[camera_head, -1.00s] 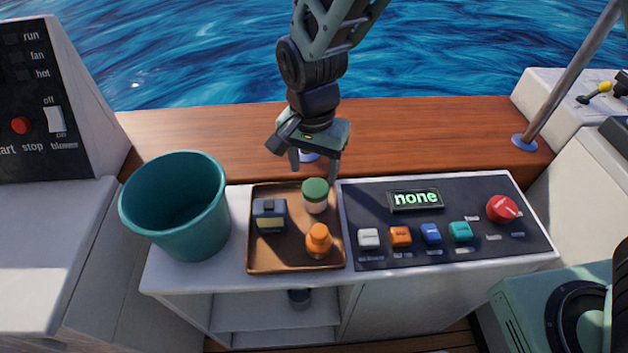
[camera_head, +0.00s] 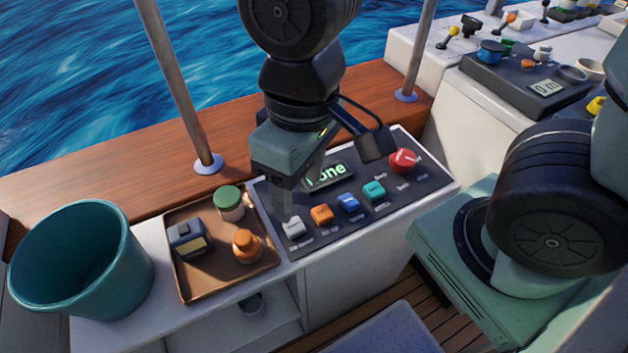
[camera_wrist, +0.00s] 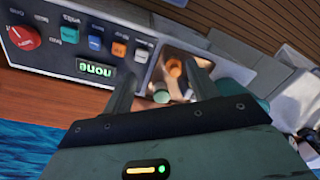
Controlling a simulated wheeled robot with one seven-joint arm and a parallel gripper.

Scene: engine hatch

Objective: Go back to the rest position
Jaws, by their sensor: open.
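My gripper (camera_head: 290,195) hangs above the left part of the dark button panel (camera_head: 395,215) in the head view, near the tray's right edge. It is open and nothing shows between its fingers. In the wrist view its two fingers (camera_wrist: 160,85) stand apart, with the panel (camera_wrist: 62,62) and the tray beyond them. The panel has white, orange, blue and teal buttons, a red knob (camera_head: 402,160) and a display (camera_head: 328,176) reading "none", partly hidden by my gripper in the head view.
A brown tray (camera_head: 203,291) holds a green-lidded jar (camera_head: 229,203), an orange bottle (camera_head: 246,245) and a dark blue boxy item (camera_head: 187,238). A teal bucket (camera_head: 125,270) stands at left. Metal posts (camera_head: 180,90) rise from the wooden ledge (camera_head: 110,165) behind.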

